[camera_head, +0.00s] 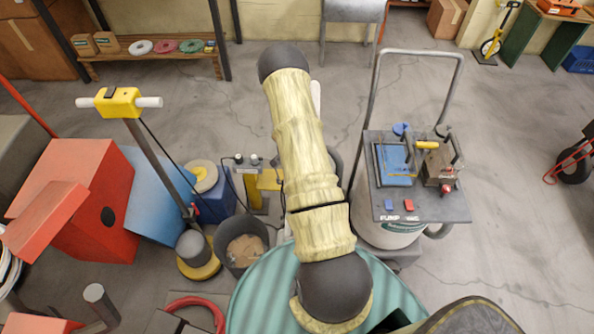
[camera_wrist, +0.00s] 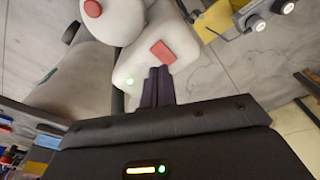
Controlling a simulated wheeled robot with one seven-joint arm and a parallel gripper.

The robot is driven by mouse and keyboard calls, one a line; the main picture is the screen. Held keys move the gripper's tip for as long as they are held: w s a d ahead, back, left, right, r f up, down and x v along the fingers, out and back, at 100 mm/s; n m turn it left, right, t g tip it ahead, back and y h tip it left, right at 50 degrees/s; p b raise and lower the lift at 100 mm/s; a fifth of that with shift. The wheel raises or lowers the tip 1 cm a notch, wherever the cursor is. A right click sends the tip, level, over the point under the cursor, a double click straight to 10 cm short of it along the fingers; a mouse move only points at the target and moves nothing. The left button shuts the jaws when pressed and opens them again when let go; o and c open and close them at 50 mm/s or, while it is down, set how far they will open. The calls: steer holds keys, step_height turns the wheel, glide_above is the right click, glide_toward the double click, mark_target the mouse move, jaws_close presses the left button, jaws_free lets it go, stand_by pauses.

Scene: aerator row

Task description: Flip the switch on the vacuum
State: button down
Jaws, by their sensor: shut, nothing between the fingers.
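A pale grey-white machine body, apparently the vacuum (camera_wrist: 135,62), fills the upper left of the wrist view. It has a red rectangular switch (camera_wrist: 162,50) and a small lit green light (camera_wrist: 129,80) to its lower left. My gripper (camera_wrist: 158,72) is shut and empty, its dark fingertips just below the red switch in the picture. I cannot tell whether they touch it. A rounded white part with a red round spot (camera_wrist: 93,8) is at the upper left. In the head view my arm covers my gripper and most of this machine.
In the head view, a cart with a blue switch and a red switch (camera_head: 408,205) marked pump and vac stands on the right. A yellow stand (camera_head: 262,183), a grey bin (camera_head: 243,250) and a yellow-handled floor machine (camera_head: 120,102) stand left of my arm.

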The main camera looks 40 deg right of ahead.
steer(key=shift+r+p, duration=0.6)
steer(key=shift+r, duration=0.65)
steer(key=s+a+r+n+t, duration=0.1)
steer(key=a+r+n, duration=0.2)
steer(key=a+r, duration=0.55)
steer(key=s+a+r+n, duration=0.1)
steer(key=a+r+n, duration=0.3)
steer(key=r, duration=0.7)
steer(key=s+a+r+n+y, duration=0.1)
steer(key=s+a+r+n, duration=0.5)
steer(key=s+a+r, duration=0.5)
steer(key=s, duration=0.2)
steer(key=shift+s+a+r+t+y, duration=0.25)
steer(key=shift+s+a+t+y, duration=0.05)
steer(key=shift+a+t, duration=0.1)
